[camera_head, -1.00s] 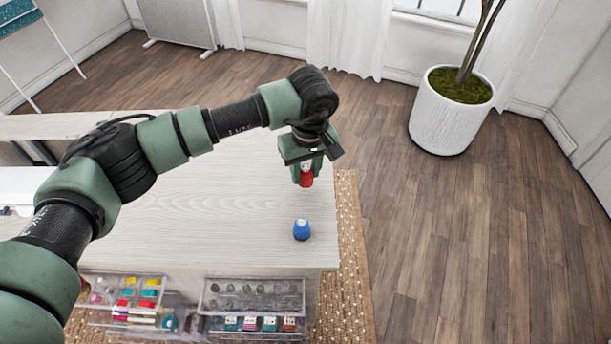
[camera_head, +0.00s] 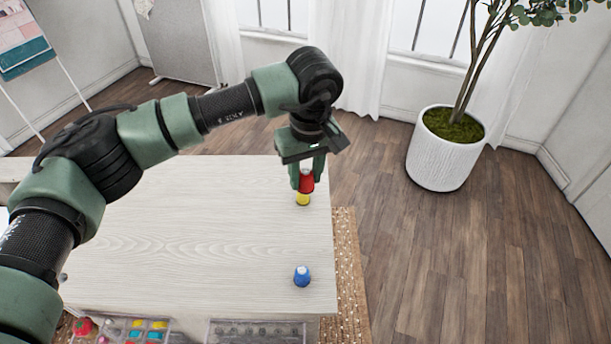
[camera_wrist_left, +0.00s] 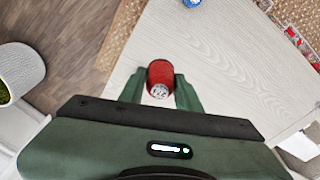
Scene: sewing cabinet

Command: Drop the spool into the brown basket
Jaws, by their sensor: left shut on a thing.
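My left gripper (camera_head: 304,181) is shut on a red spool (camera_head: 307,183) above the far right part of the light wooden tabletop (camera_head: 180,220). In the left wrist view the red spool (camera_wrist_left: 160,75) sits between the two green fingers. A yellow spool (camera_head: 302,199) shows just below the red one; I cannot tell whether they touch. A blue spool (camera_head: 302,276) stands near the table's front right corner, and its edge shows in the left wrist view (camera_wrist_left: 192,3). No brown basket is in view, nor is my right gripper.
Clear trays with coloured items (camera_head: 147,328) lie below the table's front edge. A woven rug (camera_head: 347,270) runs along the right side. A white planter (camera_head: 440,160) stands on the floor at the back right. The middle of the tabletop is clear.

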